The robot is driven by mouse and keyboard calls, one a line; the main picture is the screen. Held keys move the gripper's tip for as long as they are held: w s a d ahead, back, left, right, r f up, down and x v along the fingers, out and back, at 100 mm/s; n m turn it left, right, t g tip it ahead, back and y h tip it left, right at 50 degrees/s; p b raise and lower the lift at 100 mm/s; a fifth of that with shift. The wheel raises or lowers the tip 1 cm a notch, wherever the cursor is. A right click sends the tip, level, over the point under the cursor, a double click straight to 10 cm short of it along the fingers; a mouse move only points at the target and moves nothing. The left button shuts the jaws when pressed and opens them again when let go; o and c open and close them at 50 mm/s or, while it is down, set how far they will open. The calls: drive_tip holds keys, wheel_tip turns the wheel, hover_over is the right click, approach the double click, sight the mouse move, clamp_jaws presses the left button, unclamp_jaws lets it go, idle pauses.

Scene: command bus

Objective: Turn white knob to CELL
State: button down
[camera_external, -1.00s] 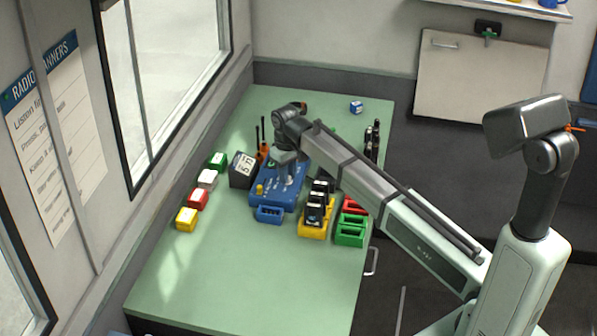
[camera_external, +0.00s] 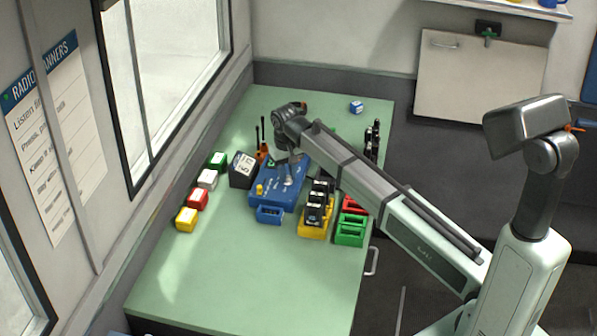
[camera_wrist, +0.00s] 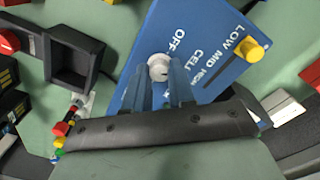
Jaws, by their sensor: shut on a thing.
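The blue box (camera_external: 265,194) stands on the green bench. In the wrist view, the blue box (camera_wrist: 212,30) shows the printed words OFF, CELL, LOW, MID and HIGH. The white knob (camera_wrist: 158,66) is on its face, near OFF and CELL. My gripper (camera_wrist: 159,76) has its two fingers on either side of the knob and is shut on it. The knob's pointer is too small and partly hidden to read. A yellow knob (camera_wrist: 251,48) sits by LOW and MID, apart from my gripper. In the external view my gripper (camera_external: 290,168) is over the box, its fingertips unclear.
A black box (camera_external: 242,170) stands left of the blue box. Green, white, red and yellow blocks (camera_external: 197,199) line the left. Yellow, red and green holders (camera_external: 350,235) stand to the right. The front of the bench (camera_external: 240,275) is clear.

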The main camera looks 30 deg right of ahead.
sight(287, 177)
drive_tip(key=c, duration=0.9)
unclamp_jaws()
drive_tip(key=shift+c, duration=0.2)
drive_tip(key=shift+r, duration=0.1)
wheel_tip(287, 177, up, 14)
drive_tip(key=shift+a, duration=0.2)
drive_tip(key=shift+d+f, duration=0.1)
drive_tip(key=shift+f, duration=0.1)
